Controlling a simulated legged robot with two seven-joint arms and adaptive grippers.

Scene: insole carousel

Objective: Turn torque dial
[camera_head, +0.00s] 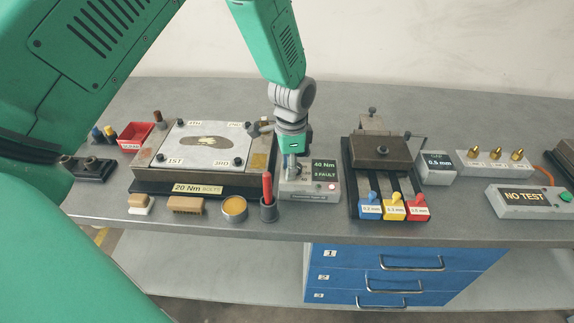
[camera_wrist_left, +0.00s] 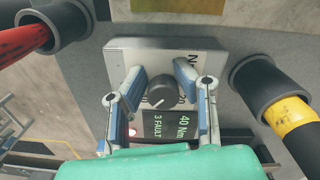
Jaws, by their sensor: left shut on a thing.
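The torque dial (camera_wrist_left: 163,84) is a dark round knob with a pale pointer mark, on a light grey controller box (camera_wrist_left: 146,52). In the head view the box (camera_head: 302,196) stands near the bench's front, with a display (camera_head: 325,171) reading 40 Nm and 3 FAULT. My left gripper (camera_head: 291,165) reaches down over the box from above and hides the dial there. In the left wrist view its two blue-grey fingers (camera_wrist_left: 162,76) lie on either side of the dial, shut on it. A red light glows beside the display. My right gripper is not in view.
A red-handled tool stands in a dark cup (camera_head: 268,210) close left of the box. A plate fixture (camera_head: 150,180) lies further left. A block fixture (camera_head: 382,151) with blue, yellow and red tagged pieces stands right. Blue drawers (camera_head: 400,262) are below the bench.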

